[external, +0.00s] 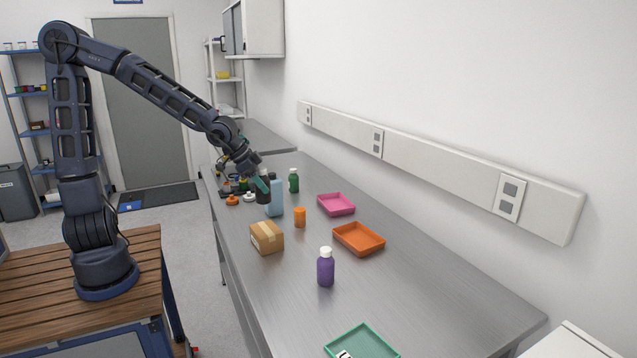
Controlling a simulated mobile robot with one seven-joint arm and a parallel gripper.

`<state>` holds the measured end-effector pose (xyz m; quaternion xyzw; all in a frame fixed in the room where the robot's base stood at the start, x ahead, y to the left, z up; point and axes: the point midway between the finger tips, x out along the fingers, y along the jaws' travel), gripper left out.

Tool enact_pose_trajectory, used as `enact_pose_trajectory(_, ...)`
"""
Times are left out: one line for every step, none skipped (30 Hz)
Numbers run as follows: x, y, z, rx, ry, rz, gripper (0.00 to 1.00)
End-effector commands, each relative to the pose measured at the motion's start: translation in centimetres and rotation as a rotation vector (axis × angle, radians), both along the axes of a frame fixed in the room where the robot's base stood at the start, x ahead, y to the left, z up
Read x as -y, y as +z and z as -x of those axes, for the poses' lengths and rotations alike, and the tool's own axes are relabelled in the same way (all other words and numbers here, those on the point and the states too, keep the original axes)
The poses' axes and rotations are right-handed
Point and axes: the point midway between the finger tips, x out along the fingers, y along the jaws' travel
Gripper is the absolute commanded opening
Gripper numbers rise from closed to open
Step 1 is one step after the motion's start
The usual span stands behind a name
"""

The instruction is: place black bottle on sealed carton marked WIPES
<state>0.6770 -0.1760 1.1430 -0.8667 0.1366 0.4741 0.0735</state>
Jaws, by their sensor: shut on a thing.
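The black bottle (263,196) is at the end of my arm, on the far part of the steel bench. My gripper (262,185) is shut on it, with teal fingers around its upper part. The bottle is partly hidden by the gripper and by a light blue bottle close in front of it. I cannot tell whether its base touches the bench. A brown cardboard carton (266,237) with tape on its top stands closed near the bench's left edge, nearer the camera than my gripper. No marking is legible on it.
Near the gripper are the blue bottle (274,199), a green bottle (293,181) and small orange and white items. An orange jar (299,217), pink tray (336,204), orange tray (359,239) and purple bottle (326,268) surround the carton's right side. The carton's top is clear.

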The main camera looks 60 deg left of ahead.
Motion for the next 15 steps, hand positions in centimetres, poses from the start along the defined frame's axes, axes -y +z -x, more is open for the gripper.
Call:
enact_pose_trajectory(0.1,-0.5,0.0,-0.001,-0.002,-0.001,0.15)
enact_pose_trajectory(0.2,-0.7,0.0,0.000,-0.003,-0.001,0.15)
enact_pose_trajectory(0.1,-1.1,0.0,0.000,-0.001,-0.002,0.15)
enact_pose_trajectory(0.1,-1.4,0.1,0.000,-0.002,-0.003,0.15)
enact_pose_trajectory(0.1,-1.6,0.1,0.001,-0.001,-0.003,0.15)
enact_pose_trajectory(0.1,-1.8,0.0,0.001,-0.002,-0.001,0.15)
enact_pose_trajectory(0.1,-1.9,0.0,0.001,-0.003,-0.001,0.15)
enact_pose_trajectory(0.1,-2.1,0.0,0.001,-0.002,-0.001,0.15)
enact_pose_trajectory(0.1,-2.3,0.0,0.000,-0.002,-0.001,0.15)
enact_pose_trajectory(0.1,-2.4,0.0,0.000,-0.002,-0.001,0.15)
enact_pose_trajectory(0.1,-2.6,0.0,0.000,-0.002,-0.001,0.15)
enact_pose_trajectory(0.1,-2.8,0.0,0.000,-0.002,0.000,0.15)
enact_pose_trajectory(0.1,-2.9,0.0,0.001,-0.002,-0.001,0.15)
enact_pose_trajectory(0.1,-3.0,0.0,0.001,-0.002,0.000,0.15)
enact_pose_trajectory(0.1,-3.2,0.0,0.001,-0.002,-0.001,0.15)
